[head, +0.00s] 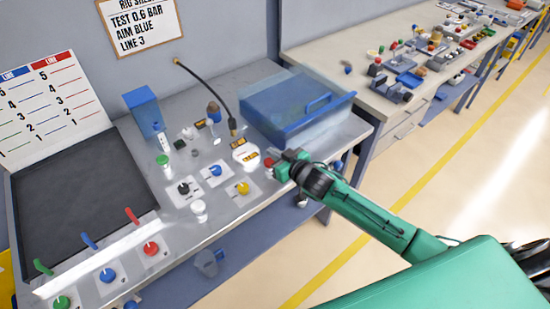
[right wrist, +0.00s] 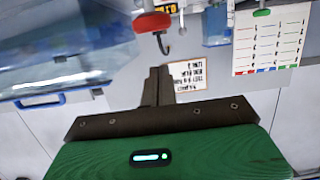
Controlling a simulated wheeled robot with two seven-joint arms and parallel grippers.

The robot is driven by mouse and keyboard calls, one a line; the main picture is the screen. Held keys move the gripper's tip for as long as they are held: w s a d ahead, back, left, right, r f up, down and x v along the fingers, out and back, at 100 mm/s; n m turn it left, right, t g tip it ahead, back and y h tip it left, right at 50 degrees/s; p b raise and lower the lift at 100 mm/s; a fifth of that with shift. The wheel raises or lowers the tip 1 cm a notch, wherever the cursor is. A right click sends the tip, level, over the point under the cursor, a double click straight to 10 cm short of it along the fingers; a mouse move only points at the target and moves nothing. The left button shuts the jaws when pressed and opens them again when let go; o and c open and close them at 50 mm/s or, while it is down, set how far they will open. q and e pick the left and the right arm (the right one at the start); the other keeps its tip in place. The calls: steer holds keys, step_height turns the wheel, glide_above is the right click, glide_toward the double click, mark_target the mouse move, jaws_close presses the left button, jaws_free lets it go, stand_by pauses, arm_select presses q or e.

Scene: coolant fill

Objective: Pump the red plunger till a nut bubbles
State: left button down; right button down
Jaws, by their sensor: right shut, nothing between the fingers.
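A red knob, which looks like the red plunger (head: 268,162), stands at the bench's right part, just left of my right gripper (head: 279,168). A blue translucent tank (head: 290,108) with a handle sits behind the knob. No nut or bubbles can be made out. My left gripper is not in view.
Blue (head: 215,170), yellow (head: 243,187) and black (head: 183,187) knobs stand on white plates left of the gripper. A white round gauge (head: 246,155) is close by. A black hose (head: 207,82) arches behind. The floor at right is clear.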

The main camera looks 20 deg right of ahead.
steer(key=shift+s+f+p, duration=0.15)
steer(key=shift+f+p, duration=0.15)
steer(key=shift+f, duration=1.35)
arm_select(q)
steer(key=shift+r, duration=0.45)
